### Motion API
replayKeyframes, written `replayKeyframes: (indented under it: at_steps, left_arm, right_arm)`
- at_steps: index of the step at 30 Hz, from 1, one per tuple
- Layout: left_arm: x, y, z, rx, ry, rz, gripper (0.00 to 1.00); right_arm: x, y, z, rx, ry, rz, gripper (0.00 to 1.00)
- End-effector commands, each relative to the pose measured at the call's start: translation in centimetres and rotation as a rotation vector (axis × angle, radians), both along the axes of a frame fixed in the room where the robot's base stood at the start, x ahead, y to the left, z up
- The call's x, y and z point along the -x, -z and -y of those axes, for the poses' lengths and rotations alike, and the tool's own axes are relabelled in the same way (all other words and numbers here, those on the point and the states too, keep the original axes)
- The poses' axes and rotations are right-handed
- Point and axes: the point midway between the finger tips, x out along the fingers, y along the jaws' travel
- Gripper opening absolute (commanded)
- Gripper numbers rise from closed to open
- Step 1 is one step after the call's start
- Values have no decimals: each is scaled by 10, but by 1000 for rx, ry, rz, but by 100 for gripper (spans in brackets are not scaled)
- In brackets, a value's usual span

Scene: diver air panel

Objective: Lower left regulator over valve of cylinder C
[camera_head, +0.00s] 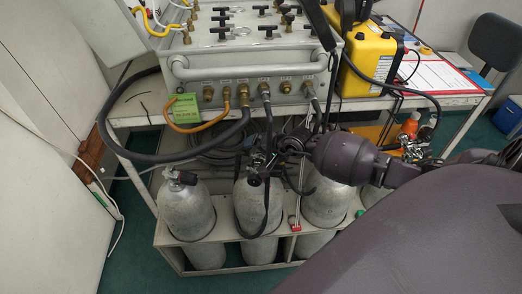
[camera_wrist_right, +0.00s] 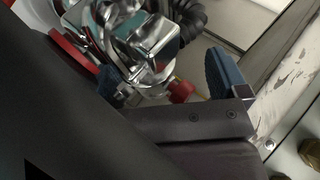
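Several grey cylinders stand in a low rack in the head view: a left one (camera_head: 186,207), a middle one (camera_head: 254,207) and one to its right (camera_head: 328,203). I cannot tell which is cylinder C. A dark regulator with hoses (camera_head: 256,165) is at the top of the middle cylinder. My right gripper (camera_head: 283,146) is beside it, above the gap between the middle and right cylinders. In the right wrist view its blue fingertips (camera_wrist_right: 166,79) are apart. A chrome fitting (camera_wrist_right: 150,42) and a red knob (camera_wrist_right: 180,91) show close to them; contact is unclear. My left gripper is not in view.
The air panel (camera_head: 250,60) stands on a white bench with hoses hanging from its front. A yellow case (camera_head: 372,62) and papers (camera_head: 428,72) lie to its right. An orange bottle (camera_head: 408,128) and metal fittings (camera_head: 414,148) are behind my right arm. Green floor is free at left.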

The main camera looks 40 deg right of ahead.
Motion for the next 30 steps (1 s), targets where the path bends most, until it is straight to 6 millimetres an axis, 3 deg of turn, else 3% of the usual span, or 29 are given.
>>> replayKeyframes:
  at_steps: [10, 17, 22, 30]
  left_arm:
    - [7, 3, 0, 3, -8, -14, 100]
    - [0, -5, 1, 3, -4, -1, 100]
    - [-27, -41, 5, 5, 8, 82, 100]
    - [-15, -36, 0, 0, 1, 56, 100]
  right_arm:
    - [2, 3, 0, 1, 0, -7, 99]
    - [1, 2, 0, 0, 0, -5, 99]
    - [24, -25, 9, 4, -1, 2, 99]
    - [60, -55, 21, 3, -2, 0, 99]
